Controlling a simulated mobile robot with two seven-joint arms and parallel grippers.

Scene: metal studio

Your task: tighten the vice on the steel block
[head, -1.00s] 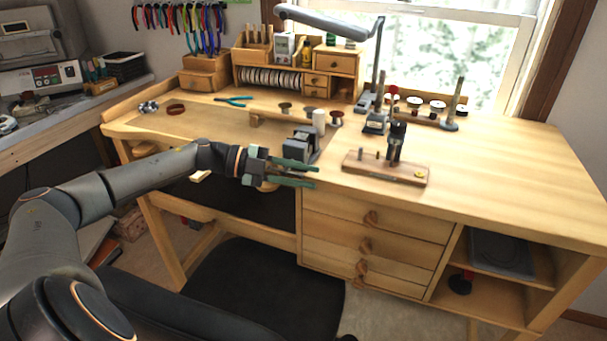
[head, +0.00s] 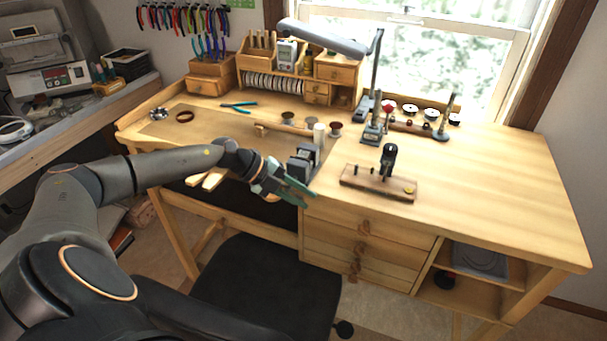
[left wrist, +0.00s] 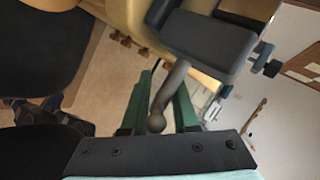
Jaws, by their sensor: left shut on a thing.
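The dark grey vice (head: 300,170) stands at the front edge of the workbench. A lighter grey piece (head: 305,151) shows at its top, perhaps the steel block; I cannot make out how it sits in the jaws. My left gripper (head: 301,193), with green fingers, is at the front of the vice. In the left wrist view the vice (left wrist: 208,40) is at the top, and its grey handle bar (left wrist: 173,85) with a round end runs between the fingers. The left gripper (left wrist: 158,105) is shut on this handle. My right gripper is out of view.
A wooden stand with a dark post (head: 380,185) is right of the vice. A white cylinder (head: 319,135) and spools stand behind it. Teal pliers (head: 240,107) lie farther back. A dark stool (head: 265,290) is below in front.

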